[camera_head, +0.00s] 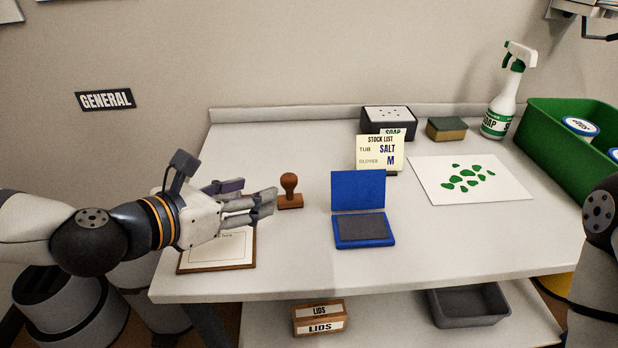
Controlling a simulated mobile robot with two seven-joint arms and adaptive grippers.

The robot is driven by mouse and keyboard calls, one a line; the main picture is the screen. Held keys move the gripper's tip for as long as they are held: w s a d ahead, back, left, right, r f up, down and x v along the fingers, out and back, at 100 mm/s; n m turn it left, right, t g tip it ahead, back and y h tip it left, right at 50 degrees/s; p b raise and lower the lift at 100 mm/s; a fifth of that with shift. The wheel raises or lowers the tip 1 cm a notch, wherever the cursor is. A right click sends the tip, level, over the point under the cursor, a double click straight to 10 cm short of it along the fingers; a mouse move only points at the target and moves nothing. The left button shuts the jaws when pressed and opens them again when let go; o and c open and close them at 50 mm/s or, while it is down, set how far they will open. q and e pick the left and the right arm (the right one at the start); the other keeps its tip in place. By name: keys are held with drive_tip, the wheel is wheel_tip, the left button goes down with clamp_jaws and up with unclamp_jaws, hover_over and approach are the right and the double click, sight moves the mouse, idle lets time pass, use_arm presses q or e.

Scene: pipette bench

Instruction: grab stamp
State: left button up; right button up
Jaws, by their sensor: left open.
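The stamp (289,188) has a brown knob handle on a reddish-brown rectangular base. It stands upright on the white table, left of the blue ink pad. My left gripper (250,194) is open, with its fingers pointing right toward the stamp. Its fingertips are close to the left side of the stamp; I cannot tell whether they touch it. The blue ink pad (363,231) lies open with its lid up and a dark pad inside. A wooden board with a paper (217,250) lies under my left gripper and is partly hidden by it. My right gripper is not in view.
A stock list card (380,151) stands behind the ink pad. A dark box (387,121), a sponge (446,129), a spray bottle (502,100) and a green crate (568,135) line the back and right. A white sheet with green blobs (470,180) lies at right.

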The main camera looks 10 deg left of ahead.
sight(285, 179)
use_arm(q)
drive_tip(key=w+f+b, duration=0.1)
drive_tip(key=w+d+f+b, duration=0.1)
drive_tip(key=w+f+b, duration=0.1)
drive_tip(key=shift+w+d+f+b, duration=0.1)
drive_tip(key=shift+d+f+b, duration=0.1)
drive_tip(key=shift+d+b, duration=0.1)
drive_tip(key=w, duration=0.2)
drive_tip(key=w+d, duration=0.1)
drive_tip(key=w, duration=0.1)
drive_tip(key=w+d, duration=0.1)
drive_tip(key=w, duration=0.2)
drive_tip(key=shift+d+f, duration=0.2)
drive_tip(key=shift+f, duration=0.15)
drive_tip(key=shift+s, duration=0.1)
clamp_jaws()
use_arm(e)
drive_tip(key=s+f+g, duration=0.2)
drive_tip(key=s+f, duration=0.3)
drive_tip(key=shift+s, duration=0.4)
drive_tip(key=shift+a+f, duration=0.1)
